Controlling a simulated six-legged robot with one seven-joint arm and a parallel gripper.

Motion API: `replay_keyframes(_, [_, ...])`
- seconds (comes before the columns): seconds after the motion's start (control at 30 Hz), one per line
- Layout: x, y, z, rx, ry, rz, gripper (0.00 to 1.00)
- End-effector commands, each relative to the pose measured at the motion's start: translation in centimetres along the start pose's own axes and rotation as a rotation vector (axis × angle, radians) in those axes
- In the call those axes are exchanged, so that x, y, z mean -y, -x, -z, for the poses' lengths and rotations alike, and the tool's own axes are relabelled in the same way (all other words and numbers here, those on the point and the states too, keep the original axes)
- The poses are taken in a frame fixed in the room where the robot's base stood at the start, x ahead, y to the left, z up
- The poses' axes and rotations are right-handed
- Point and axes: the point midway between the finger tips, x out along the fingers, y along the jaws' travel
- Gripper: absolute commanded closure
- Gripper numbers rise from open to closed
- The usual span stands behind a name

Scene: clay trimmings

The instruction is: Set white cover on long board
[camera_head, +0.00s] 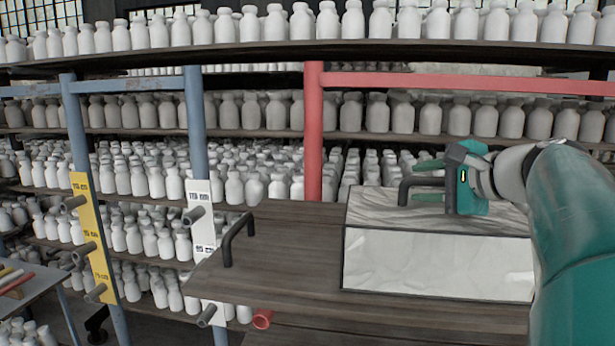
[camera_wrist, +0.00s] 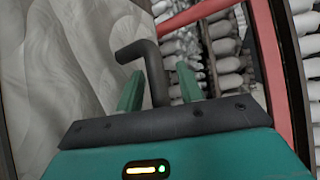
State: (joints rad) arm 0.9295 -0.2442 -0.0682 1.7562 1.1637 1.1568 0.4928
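The white cover (camera_head: 438,262) is a box shape with pale, wrinkled-looking faces, dark edges and a dark bent handle (camera_head: 404,188) on top. It stands at the right end of the long board (camera_head: 290,262), a dark wooden plank with its own black handle (camera_head: 236,236) at the left; its lower edge appears to meet the board. My gripper (camera_head: 428,181) is at the cover's handle. In the wrist view, the green fingers (camera_wrist: 158,88) stand apart on either side of the handle (camera_wrist: 150,62), with gaps visible. My arm hides the cover's right end.
Shelves of white bottles (camera_head: 240,187) fill the back. A red post (camera_head: 313,130) stands behind the board. A yellow plate (camera_head: 92,235) and a white plate (camera_head: 201,228) with pegs stand at the left. The board's middle is bare.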

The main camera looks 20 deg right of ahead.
Motion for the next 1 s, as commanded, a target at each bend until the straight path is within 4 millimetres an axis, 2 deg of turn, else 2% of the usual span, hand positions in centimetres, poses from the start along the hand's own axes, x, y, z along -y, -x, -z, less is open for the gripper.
replay_keyframes(0.17, [0.3, 0.1, -0.1, 0.0, -0.001, -0.001, 0.62])
replay_keyframes(0.23, [0.3, 0.8, -0.2, 0.001, -0.001, -0.001, 0.62])
replay_keyframes(0.7, [0.3, 10.0, -0.1, 0.0, 0.0, 0.0, 0.62])
replay_keyframes(0.83, [0.3, 11.5, -0.2, 0.001, 0.001, 0.0, 0.62])
replay_keyframes(1.0, [0.3, 12.1, -0.2, 0.002, 0.0, -0.001, 0.62])
